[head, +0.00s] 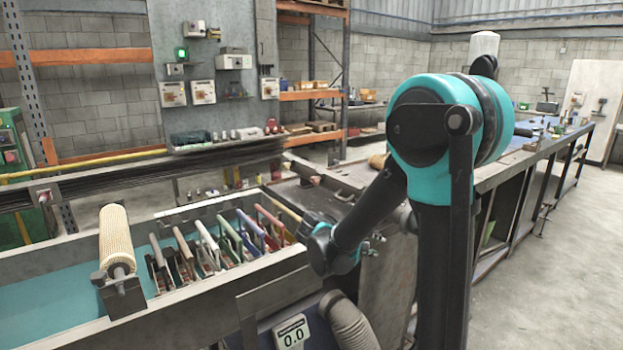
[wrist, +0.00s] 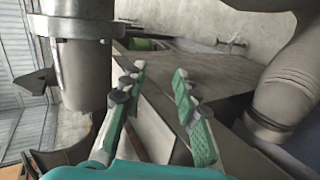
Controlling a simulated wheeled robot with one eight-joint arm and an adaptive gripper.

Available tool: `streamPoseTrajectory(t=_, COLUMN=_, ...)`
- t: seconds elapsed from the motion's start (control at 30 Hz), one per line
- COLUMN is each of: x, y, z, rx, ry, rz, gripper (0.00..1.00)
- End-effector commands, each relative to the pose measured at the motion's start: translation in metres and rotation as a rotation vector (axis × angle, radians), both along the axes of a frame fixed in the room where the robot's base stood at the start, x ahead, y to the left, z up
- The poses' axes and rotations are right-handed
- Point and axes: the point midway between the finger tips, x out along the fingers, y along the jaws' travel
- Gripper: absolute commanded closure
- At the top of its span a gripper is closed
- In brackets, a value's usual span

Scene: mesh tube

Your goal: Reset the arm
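My arm rises at the right of the head view and bends down to the left. Its gripper (wrist: 158,90) shows in the wrist view with its two teal and grey fingers apart and nothing between them. The fingers point toward the edge of a grey bench or box. In the head view the fingertips are hidden behind my own arm and cannot be made out. A beige mesh roller (head: 116,240) lies on a dark bracket at the left of the trough, well away from my gripper.
A metal trough (head: 60,328) holds several coloured-handled tools (head: 215,245). A long workbench (head: 500,175) runs back at the right. The floor (head: 560,280) at far right is clear.

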Motion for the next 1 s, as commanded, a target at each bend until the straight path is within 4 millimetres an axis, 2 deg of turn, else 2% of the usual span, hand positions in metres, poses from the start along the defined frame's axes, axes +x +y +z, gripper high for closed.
streamPoseTrajectory(t=0.03, x=-0.015, y=-0.014, z=-0.008, rx=0.061, ry=0.018, rz=-0.019, gripper=0.69)
streamPoseTrajectory(t=0.1, x=-0.034, y=-0.026, z=-0.021, rx=0.154, ry=0.041, rz=-0.039, gripper=0.69)
streamPoseTrajectory(t=0.27, x=-0.081, y=-0.042, z=-0.05, rx=0.374, ry=0.071, rz=-0.09, gripper=0.69)
streamPoseTrajectory(t=0.43, x=-0.131, y=-0.042, z=-0.077, rx=0.614, ry=0.07, rz=-0.147, gripper=0.69)
streamPoseTrajectory(t=0.6, x=-0.174, y=-0.029, z=-0.097, rx=0.846, ry=0.036, rz=-0.206, gripper=0.69)
streamPoseTrajectory(t=0.8, x=-0.202, y=-0.011, z=-0.109, rx=1.036, ry=-0.013, rz=-0.254, gripper=0.69)
streamPoseTrajectory(t=1.0, x=-0.209, y=-0.004, z=-0.111, rx=1.096, ry=-0.031, rz=-0.268, gripper=0.69)
